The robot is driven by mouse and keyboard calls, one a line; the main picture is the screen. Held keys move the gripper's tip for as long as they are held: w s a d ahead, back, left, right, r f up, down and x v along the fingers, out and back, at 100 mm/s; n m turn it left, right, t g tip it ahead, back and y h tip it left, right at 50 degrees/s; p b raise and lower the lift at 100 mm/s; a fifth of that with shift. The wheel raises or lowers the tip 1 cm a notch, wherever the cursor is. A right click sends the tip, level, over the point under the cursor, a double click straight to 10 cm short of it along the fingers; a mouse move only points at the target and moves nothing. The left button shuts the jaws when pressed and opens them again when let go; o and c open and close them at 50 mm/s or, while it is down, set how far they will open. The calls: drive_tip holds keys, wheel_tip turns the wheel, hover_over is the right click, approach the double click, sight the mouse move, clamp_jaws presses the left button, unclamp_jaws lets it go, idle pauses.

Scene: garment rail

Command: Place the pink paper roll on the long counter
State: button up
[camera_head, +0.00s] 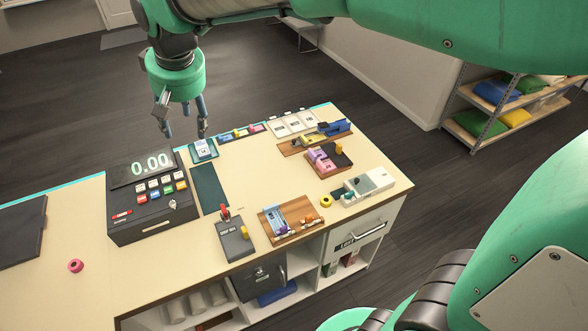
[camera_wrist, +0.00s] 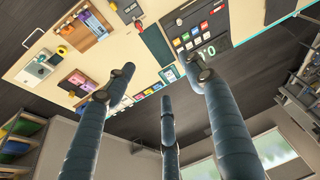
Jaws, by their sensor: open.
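A small pink roll (camera_head: 76,266), ring-shaped with a dark centre, lies on the cream top at the far left of the head view. I cannot make it out in the wrist view. The long counter (camera_head: 262,172) has a cream top and also shows in the wrist view (camera_wrist: 118,58). A seam crosses the top between the roll and the cash register. My gripper (camera_head: 184,128) hangs above the counter's back edge, behind the register and well right of the roll. Its fingers are spread and empty, as the wrist view shows (camera_wrist: 163,82).
The black cash register (camera_head: 150,199) stands between my gripper and the pink roll. A dark flat panel (camera_head: 22,238) lies left of the roll. Trays, a black box (camera_head: 235,239) and a yellow roll (camera_head: 326,201) occupy the right part. Bare top surrounds the pink roll.

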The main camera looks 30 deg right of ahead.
drive_tip(key=s+d+f+m, duration=0.1)
drive_tip(key=s+d, duration=0.4)
drive_tip(key=s, duration=0.3)
drive_tip(key=s+d+f+t, duration=0.1)
drive_tip(key=s+d+f, duration=0.1)
drive_tip(key=s+d, duration=0.4)
drive_tip(key=s+d+f+m+h, duration=0.1)
drive_tip(key=s+d, duration=0.5)
drive_tip(key=s, duration=0.6)
drive_tip(key=shift+s+d+f+m+t, duration=0.2)
drive_tip(key=shift+s+m+t, duration=0.1)
drive_tip(key=shift+t, duration=0.1)
drive_tip(key=shift+f, duration=0.15)
wheel_tip(320, 180, down, 13)
drive_tip(key=b, duration=1.3)
drive_tip(key=shift+r, duration=0.2)
